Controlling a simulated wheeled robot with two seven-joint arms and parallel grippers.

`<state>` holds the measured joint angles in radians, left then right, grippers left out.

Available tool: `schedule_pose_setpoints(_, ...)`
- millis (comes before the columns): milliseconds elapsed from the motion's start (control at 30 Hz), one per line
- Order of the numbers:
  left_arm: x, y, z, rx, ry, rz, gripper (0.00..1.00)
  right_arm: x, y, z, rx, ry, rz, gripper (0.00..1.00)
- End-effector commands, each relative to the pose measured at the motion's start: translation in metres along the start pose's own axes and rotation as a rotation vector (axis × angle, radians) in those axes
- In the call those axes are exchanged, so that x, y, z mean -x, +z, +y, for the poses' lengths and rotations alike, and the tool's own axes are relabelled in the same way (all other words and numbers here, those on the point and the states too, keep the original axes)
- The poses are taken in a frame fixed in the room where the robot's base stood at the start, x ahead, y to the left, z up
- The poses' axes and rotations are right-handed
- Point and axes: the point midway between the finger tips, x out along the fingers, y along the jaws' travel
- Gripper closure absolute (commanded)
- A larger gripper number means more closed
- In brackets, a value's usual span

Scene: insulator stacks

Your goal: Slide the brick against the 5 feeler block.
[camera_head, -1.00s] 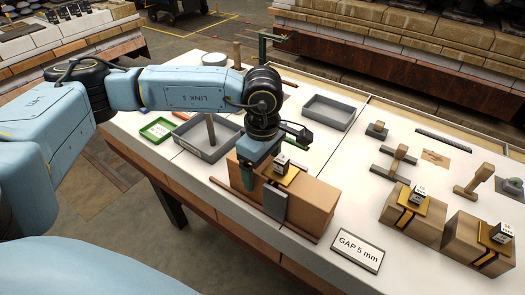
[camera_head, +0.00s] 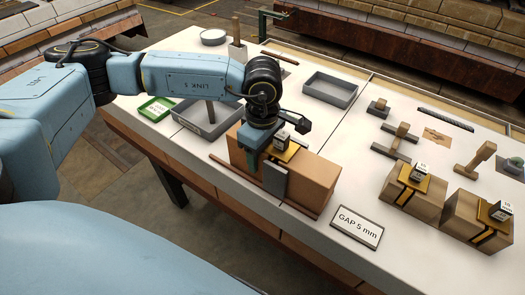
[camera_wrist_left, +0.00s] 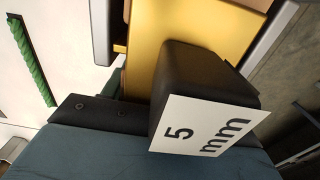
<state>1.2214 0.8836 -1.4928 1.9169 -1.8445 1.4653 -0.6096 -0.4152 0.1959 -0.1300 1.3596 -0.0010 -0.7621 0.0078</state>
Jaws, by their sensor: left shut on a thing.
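The brick (camera_head: 236,154) is a tan block standing along the front of the white table. A longer tan block (camera_head: 313,187) stands right of the grey plate. My right gripper is not in view.
A sign "GAP 5 mm" (camera_head: 357,228) lies to the right. Two more feeler blocks (camera_head: 412,192) (camera_head: 484,220) stand further right. A grey tray (camera_head: 330,90) and wooden-handled tools (camera_head: 397,145) lie behind. A thin brown rail (camera_head: 222,166) runs along the blocks' front.

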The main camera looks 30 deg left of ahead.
Motion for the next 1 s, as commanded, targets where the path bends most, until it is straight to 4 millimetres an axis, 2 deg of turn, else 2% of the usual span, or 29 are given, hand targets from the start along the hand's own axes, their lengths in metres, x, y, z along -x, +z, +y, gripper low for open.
schedule_pose_setpoints(33,0.000,0.000,0.000,0.000,0.000,0.000,0.71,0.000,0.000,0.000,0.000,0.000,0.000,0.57)
schedule_pose_setpoints(100,0.000,0.000,0.000,0.000,0.000,0.000,0.79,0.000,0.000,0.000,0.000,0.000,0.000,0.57)
schedule_pose_setpoints(467,0.001,0.001,0.000,0.000,0.001,-0.001,0.79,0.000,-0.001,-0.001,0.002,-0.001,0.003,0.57)
schedule_pose_setpoints(1000,0.001,0.014,0.000,-0.001,0.001,-0.001,0.79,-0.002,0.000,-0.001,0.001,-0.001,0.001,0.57)
